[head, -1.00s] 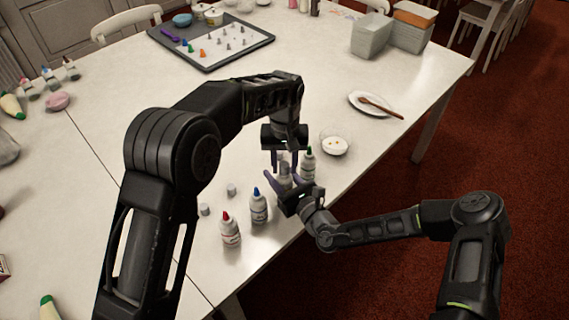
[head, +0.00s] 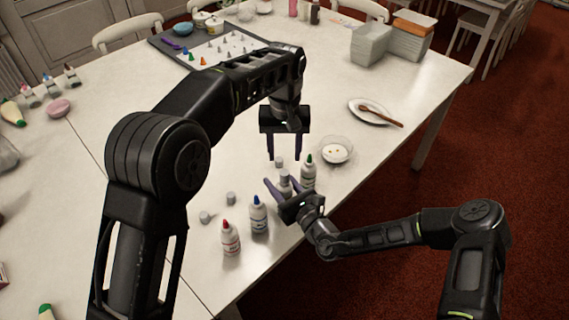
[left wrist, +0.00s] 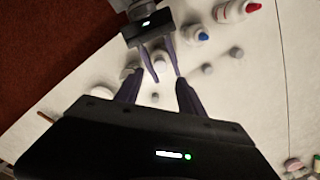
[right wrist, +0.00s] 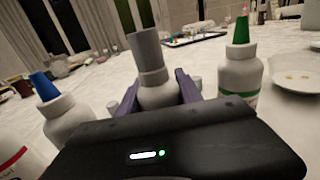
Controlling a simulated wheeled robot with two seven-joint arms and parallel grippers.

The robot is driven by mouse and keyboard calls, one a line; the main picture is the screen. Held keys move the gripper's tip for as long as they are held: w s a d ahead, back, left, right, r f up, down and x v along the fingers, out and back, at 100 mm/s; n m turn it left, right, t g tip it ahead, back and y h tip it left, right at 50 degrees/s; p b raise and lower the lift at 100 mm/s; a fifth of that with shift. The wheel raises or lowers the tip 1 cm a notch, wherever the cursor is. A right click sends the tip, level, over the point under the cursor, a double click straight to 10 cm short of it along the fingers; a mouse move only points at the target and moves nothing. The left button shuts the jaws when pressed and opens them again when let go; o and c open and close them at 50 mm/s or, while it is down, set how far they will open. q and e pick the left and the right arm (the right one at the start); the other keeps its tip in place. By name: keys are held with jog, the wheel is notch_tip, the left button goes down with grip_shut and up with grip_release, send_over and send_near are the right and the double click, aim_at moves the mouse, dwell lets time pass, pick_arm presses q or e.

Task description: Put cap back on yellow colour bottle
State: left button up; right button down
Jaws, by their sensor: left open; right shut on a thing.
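My right gripper (head: 283,197) is shut on a white bottle (right wrist: 158,94) that stands upright among the other bottles. A grey cap (right wrist: 146,50) shows directly above the bottle's grey collar, leaning slightly. I cannot tell whether it is fully seated. No yellow shows on this bottle. In the head view the cap (head: 279,161) appears just above the bottle. My left gripper (head: 284,158) is open and empty above and behind it, fingers pointing down. In the left wrist view the open left fingers (left wrist: 158,82) face the right gripper (left wrist: 160,68).
Red-tipped (head: 230,238), blue-tipped (head: 258,215) and green-tipped (head: 308,173) bottles stand close around the right gripper. Two loose grey caps (head: 230,198) (head: 205,217) lie to the left.

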aim_at(289, 194)
jog(key=c, duration=0.7)
grip_release()
pick_arm(q)
notch_tip(289, 194, up, 4)
jog(key=shift+f, duration=0.15)
jog(key=shift+f+b, duration=0.45)
pick_arm(e)
jog(key=shift+v, duration=3.9)
